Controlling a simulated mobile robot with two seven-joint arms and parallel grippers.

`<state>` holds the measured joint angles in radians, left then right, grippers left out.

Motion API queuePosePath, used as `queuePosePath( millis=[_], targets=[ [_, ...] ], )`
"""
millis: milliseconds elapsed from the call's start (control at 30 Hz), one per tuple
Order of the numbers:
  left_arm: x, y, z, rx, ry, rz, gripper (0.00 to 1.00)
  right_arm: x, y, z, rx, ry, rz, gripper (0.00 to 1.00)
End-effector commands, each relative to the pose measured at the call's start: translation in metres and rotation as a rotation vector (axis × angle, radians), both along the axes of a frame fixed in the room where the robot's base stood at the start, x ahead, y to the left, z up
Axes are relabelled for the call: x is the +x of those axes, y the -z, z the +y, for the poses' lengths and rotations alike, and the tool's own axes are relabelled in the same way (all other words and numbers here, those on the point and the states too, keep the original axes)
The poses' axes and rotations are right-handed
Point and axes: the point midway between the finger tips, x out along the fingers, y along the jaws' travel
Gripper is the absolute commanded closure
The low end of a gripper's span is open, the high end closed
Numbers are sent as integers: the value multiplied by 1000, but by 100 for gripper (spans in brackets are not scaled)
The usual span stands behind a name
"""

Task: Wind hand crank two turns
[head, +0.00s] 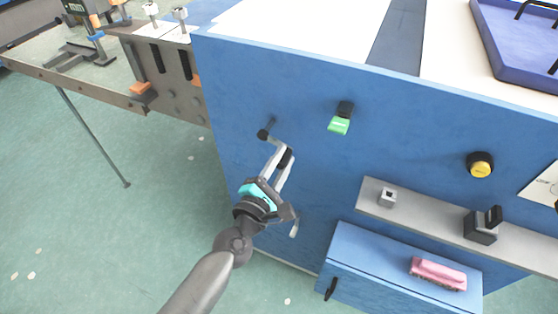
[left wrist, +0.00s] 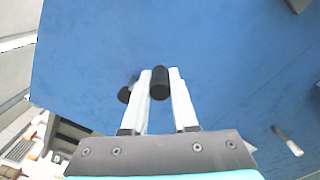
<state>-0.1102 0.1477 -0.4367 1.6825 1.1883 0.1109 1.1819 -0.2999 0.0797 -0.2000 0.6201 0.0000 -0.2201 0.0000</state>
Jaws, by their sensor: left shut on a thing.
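The hand crank is on the blue front panel of the machine, near its left edge. Its black hub (head: 263,134) sits up and left of its black handle grip (head: 286,158), with a light metal arm toward the grip. My left gripper (head: 280,162) reaches up from below and is shut on the grip, its pale fingers on either side. In the left wrist view the black grip (left wrist: 160,83) stands between the two fingertips. The dark hub (left wrist: 124,96) shows beside the left finger, which partly hides the crank. My right gripper is in neither view.
A grey ledge (head: 430,216) and a blue box (head: 385,262) with a pink brush (head: 438,273) lie lower right. A grey lever (head: 294,229) hangs below the gripper.

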Motion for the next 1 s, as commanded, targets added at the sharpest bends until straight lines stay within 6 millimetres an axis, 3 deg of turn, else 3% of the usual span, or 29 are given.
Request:
queuePosePath(
  millis=[400, 1000],
  targets=[
    [-1, -15, -3, -207, 1, 75, 100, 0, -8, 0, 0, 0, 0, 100],
    [-1, -18, -3, -243, 1, 87, 100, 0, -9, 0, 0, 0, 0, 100]
  ],
)
